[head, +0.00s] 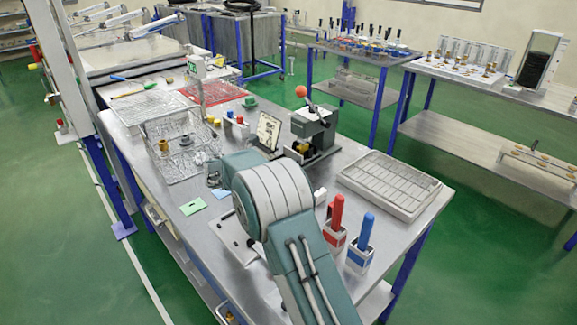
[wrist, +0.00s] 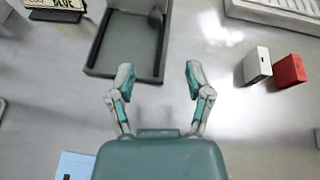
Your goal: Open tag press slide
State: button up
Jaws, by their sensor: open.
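The tag press (head: 318,128), a grey machine with an orange ball on its lever, stands on the metal bench in the head view.
A sign reading BLUE (wrist: 54,8) stands left of the tray. White (wrist: 257,66) and red (wrist: 289,70) blocks sit to the right. A pale crate (head: 390,185) and red (head: 337,215) and blue (head: 365,232) handled tools stand right on the bench. Wire baskets (head: 180,140) stand left.

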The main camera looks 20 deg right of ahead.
jog(key=shift+w+f+n, duration=0.35)
jog(key=shift+f+n, duration=0.05)
jog(key=shift+f, duration=0.05)
jog(key=shift+w+d+f, duration=0.1)
jog(key=shift+w, duration=0.05)
jog(key=x, duration=1)
jog(key=shift+w+d, duration=0.15)
jog(key=shift+d, duration=0.15)
jog(key=c, duration=0.9)
grip_shut()
jog(key=shift+a, duration=0.1)
